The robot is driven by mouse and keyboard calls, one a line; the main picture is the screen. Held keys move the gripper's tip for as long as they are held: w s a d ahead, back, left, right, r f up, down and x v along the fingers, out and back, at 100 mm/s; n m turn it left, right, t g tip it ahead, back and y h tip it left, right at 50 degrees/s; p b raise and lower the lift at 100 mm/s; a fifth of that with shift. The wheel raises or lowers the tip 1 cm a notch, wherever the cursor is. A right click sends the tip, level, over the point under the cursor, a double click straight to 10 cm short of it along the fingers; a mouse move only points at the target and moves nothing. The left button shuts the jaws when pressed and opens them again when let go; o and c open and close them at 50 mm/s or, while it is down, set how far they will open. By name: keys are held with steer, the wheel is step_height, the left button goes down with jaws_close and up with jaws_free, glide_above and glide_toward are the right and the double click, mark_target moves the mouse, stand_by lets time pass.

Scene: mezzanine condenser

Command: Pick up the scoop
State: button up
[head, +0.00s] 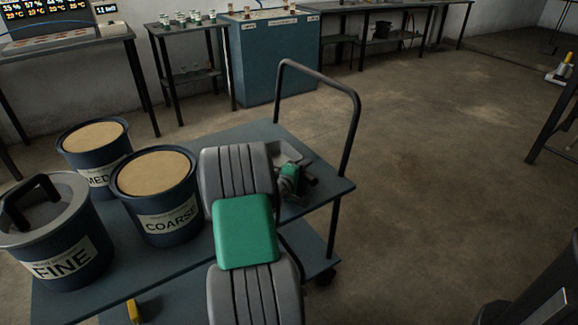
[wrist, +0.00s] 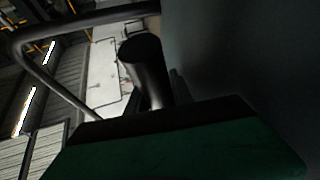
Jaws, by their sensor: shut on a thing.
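The scoop (head: 285,152) appears as a light grey, shallow shape at the right end of the blue cart top, partly hidden by my arm and gripper. My gripper (head: 306,178), green and dark, is low over the cart top, right beside it, and is shut on it. The grip itself is small and partly hidden in the head view. In the wrist view a dark rounded bar (wrist: 145,70), perhaps the scoop's handle, stands out beyond the green gripper body. I cannot tell whether the scoop touches the cart top.
Buckets marked FINE (head: 62,258), MED (head: 88,168) and COARSE (head: 160,222) stand on the cart (head: 235,138) at left. The cart's push handle (head: 352,130) rises close behind and right of my gripper. Benches line the back wall. Open floor (head: 430,180) lies to the right.

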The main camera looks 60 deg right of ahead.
steer(key=shift+r, duration=0.1)
jaws_close()
step_height(320, 180, up, 10)
steer(key=p, duration=0.3)
stand_by(1.0)
